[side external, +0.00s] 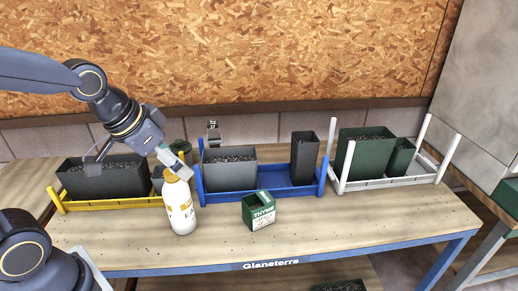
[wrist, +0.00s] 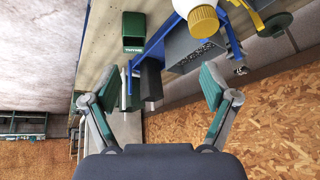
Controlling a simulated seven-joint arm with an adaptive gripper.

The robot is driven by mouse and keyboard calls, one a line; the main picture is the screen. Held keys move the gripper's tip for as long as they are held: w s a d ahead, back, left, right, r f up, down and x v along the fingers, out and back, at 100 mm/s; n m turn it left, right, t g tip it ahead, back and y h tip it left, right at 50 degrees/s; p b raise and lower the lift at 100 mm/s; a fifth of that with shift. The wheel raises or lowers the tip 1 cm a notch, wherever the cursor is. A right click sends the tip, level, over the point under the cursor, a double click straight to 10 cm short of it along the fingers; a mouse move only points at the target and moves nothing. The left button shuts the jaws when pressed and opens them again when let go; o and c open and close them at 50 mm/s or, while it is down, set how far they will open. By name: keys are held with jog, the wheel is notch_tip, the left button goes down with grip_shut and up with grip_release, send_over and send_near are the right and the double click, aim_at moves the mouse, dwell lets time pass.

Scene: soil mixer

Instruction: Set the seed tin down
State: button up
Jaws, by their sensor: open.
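A white bottle with a yellow cap (side external: 181,208) stands close below and right of my gripper. Yellow (side external: 110,204), blue (side external: 265,192) and white (side external: 385,184) racks hold dark and green planters along the back. The bench's front right (side external: 370,220) is clear.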

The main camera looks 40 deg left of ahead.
jog(key=s+a+r+n, duration=0.1)
jog(key=s+a+r, duration=0.1)
jog(key=s, duration=0.5)
jog(key=shift+s+a+r+n, duration=0.25)
jog(key=shift+a+r+n, duration=0.1)
jog(key=shift+r+n, duration=0.1)
dwell(0.6)
